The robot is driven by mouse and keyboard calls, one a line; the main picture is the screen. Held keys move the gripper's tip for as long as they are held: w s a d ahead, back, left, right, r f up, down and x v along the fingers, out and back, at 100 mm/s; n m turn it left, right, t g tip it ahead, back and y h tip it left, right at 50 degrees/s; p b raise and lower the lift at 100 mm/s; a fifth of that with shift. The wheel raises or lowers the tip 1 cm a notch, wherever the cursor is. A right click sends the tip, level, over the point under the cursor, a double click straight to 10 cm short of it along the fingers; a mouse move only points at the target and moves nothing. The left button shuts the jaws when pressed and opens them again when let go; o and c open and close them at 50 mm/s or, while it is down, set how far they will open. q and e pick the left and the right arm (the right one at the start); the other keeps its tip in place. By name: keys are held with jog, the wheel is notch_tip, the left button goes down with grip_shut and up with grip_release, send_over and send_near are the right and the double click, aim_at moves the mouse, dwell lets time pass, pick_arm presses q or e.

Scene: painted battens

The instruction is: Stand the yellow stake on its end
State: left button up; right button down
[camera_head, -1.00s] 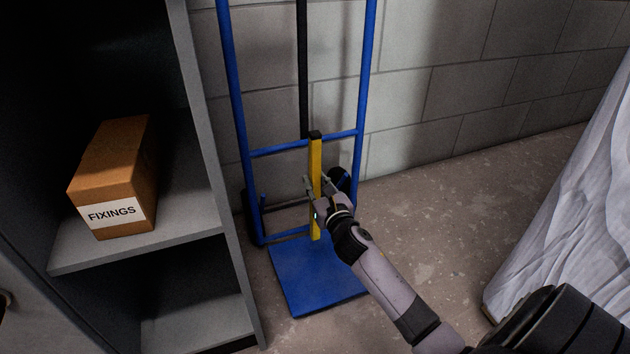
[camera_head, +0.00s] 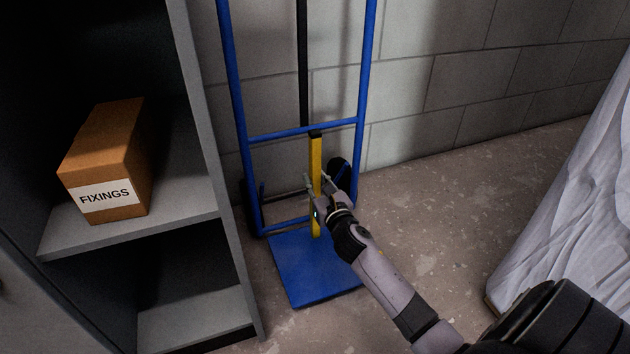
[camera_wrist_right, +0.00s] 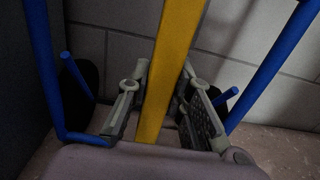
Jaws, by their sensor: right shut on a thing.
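The yellow stake (camera_head: 316,163) is upright in the head view, with a black cap at its top. Its lower end is over the blue toe plate of a hand truck; I cannot tell whether it touches the plate. My right gripper (camera_head: 317,183) is shut on the stake around its middle. In the right wrist view the stake (camera_wrist_right: 172,70) runs up between the two fingers of my right gripper (camera_wrist_right: 160,100). Its lower end is hidden there behind the gripper body. My left gripper is not in view.
The blue hand truck (camera_head: 314,275) stands against the block wall (camera_head: 420,90), its frame bars around the stake. A grey shelf unit (camera_head: 190,237) at left holds a cardboard box marked FIXINGS (camera_head: 108,155). A white draped sheet (camera_head: 570,210) is at right. Bare floor lies between.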

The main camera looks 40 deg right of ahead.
jog(key=shift+f, duration=0.25)
dwell(0.9)
jog(key=c, duration=1.4)
grip_release()
jog(key=shift+o, duration=0.5)
jog(key=shift+f, duration=0.15)
jog(key=o, duration=0.3)
